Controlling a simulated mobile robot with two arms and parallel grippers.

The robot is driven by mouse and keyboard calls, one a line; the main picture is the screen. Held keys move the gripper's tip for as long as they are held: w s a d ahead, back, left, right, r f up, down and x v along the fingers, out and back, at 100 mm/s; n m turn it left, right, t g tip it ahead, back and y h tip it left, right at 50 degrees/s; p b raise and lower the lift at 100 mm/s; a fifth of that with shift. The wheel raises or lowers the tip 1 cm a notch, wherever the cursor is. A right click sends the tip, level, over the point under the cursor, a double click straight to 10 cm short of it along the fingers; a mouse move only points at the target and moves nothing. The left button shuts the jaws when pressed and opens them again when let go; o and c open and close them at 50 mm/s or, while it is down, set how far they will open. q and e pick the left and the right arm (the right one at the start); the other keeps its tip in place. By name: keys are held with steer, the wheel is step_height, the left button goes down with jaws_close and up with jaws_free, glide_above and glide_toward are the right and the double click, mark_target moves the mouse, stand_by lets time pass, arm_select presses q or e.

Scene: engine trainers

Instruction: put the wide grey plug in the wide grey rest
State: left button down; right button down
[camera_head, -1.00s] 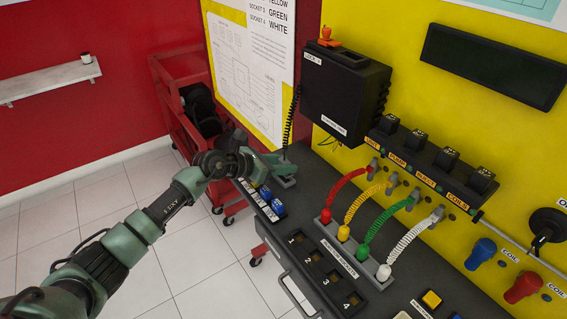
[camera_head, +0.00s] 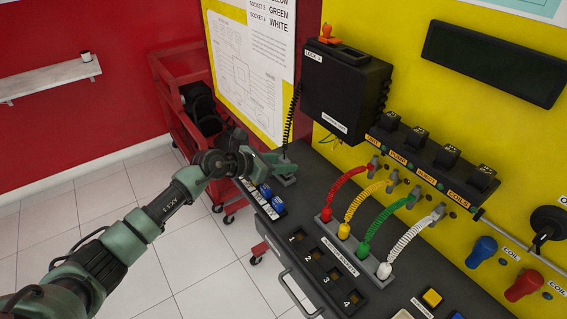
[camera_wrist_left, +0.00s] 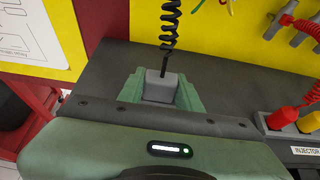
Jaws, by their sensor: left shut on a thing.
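The wide grey plug (camera_wrist_left: 161,86) is a grey block with a black coiled cord rising from its top. In the left wrist view it sits between the green fingers of my left gripper (camera_wrist_left: 160,98), which is shut on it. In the head view my left gripper (camera_head: 279,164) is at the far left end of the dark bench, with the plug (camera_head: 287,166) at its fingertips and the cord running up beside the black box. A grey base shows just under the fingers; I cannot tell whether it is the wide grey rest or whether the plug touches it. My right gripper is not in view.
The black box (camera_head: 345,92) hangs on the yellow panel, right of the gripper. Red, yellow, green and white coiled leads stand in the injector strip (camera_head: 352,247). Blue-topped switches (camera_head: 265,191) and numbered sockets (camera_head: 325,271) line the bench (camera_head: 385,300). A red cart (camera_head: 170,85) stands behind.

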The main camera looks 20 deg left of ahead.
arm_select(q)
steer(key=shift+f+b, duration=0.65)
steer(key=shift+f, duration=0.15)
steer(key=c, duration=1.2)
jaws_free()
steer(key=shift+r, duration=0.1)
steer(key=shift+p+v, duration=0.85)
steer(key=shift+v, duration=0.2)
steer(key=shift+r+p+v, duration=0.3)
steer(key=shift+p+v, duration=0.45)
steer(key=shift+v, duration=0.65)
steer(key=shift+w+d, duration=0.1)
steer(key=shift+w, duration=0.05)
step_height(320, 180, up, 5)
steer(key=p, duration=0.4)
steer(key=shift+f, duration=0.1)
